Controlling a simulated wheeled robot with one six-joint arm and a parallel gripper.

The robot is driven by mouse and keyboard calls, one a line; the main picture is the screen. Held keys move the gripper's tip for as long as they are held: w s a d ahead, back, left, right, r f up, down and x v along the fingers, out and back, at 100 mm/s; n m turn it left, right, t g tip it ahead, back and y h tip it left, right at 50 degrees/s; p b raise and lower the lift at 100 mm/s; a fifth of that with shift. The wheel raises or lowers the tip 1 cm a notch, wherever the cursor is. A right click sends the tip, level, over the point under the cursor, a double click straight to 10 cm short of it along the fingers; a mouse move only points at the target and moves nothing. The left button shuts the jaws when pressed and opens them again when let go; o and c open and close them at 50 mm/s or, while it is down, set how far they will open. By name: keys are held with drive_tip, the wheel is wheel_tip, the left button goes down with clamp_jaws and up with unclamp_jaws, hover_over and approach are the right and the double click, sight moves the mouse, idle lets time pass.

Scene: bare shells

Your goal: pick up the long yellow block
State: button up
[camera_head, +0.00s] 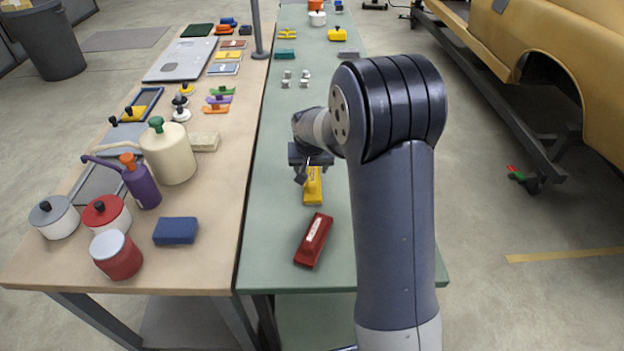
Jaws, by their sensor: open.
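The long yellow block (313,192) lies on the green tabletop, lengthwise to the view, with a pale label on its top. My gripper (309,172) is at the far end of the block, over it or around it; I cannot tell which. The gripper's dark body hides the block's far end. The jaws are open. A long red block (313,240) with a pale label lies nearer on the same table, tilted a little.
The green table (280,225) is clear left of the blocks; small grey pieces (296,79) stand farther back. The adjoining wooden table (215,235) holds pots, a cream jug (167,152), a purple bottle (140,182) and a blue block (175,231). A yellow car body (560,60) stands at right.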

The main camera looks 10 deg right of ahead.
sight(312, 173)
drive_tip(key=x, duration=0.4)
drive_tip(key=shift+d+p, duration=0.2)
drive_tip(key=shift+p, duration=0.15)
drive_tip(key=shift+s+f+b, duration=0.1)
drive_tip(key=shift+f+b, duration=0.15)
drive_tip(key=shift+b, duration=0.2)
idle(0.4)
drive_tip(key=c, duration=0.8)
